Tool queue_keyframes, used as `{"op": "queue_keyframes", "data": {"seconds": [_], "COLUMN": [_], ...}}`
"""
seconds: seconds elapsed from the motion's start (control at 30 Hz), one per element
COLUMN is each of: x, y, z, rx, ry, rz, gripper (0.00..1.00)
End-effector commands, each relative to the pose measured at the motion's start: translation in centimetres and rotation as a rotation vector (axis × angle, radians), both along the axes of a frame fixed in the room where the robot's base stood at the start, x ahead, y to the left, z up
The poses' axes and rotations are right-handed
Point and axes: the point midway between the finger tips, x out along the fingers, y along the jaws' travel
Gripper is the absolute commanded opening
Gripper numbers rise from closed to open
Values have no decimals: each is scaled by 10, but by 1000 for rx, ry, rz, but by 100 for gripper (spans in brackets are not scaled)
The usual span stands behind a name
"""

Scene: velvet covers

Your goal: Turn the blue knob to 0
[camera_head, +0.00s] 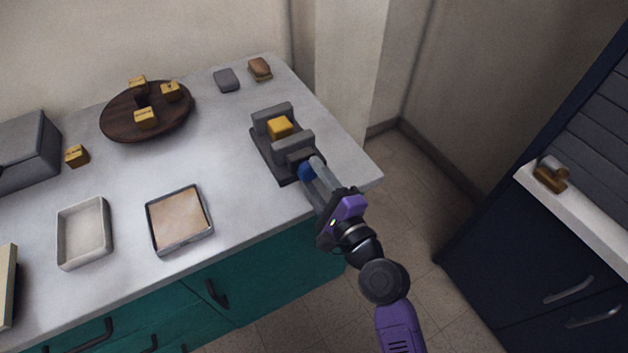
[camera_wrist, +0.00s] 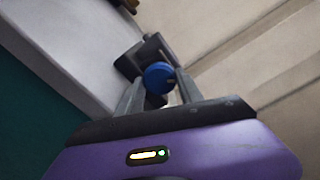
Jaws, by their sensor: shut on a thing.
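The blue knob (camera_head: 305,171) sits on the front end of a dark grey device (camera_head: 272,162) near the right edge of the counter. A yellow block (camera_head: 280,127) rests between the grey uprights of this device. My gripper (camera_head: 312,172) reaches in from the front right and is shut on the knob, which it partly hides in the head view. In the wrist view the round blue knob (camera_wrist: 159,78) shows between the two fingers. I cannot read any number or mark on the knob.
On the counter (camera_head: 230,205) stand a round wooden board (camera_head: 120,124) with yellow blocks, a tan-filled tray (camera_head: 180,220), an empty pale tray (camera_head: 84,232) and a grey box (camera_head: 30,150). Two small blocks lie at the back. A dark cabinet (camera_head: 530,230) stands at right, across open floor.

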Motion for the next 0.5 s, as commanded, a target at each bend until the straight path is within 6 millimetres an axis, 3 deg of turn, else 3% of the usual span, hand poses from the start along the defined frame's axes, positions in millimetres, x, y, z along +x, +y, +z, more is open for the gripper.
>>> {"op": "queue_keyframes", "data": {"seconds": [0.5], "x": [-1], "y": [1], "z": [-2], "rx": [-355], "ry": [-241], "rz": [2], "gripper": [3]}}
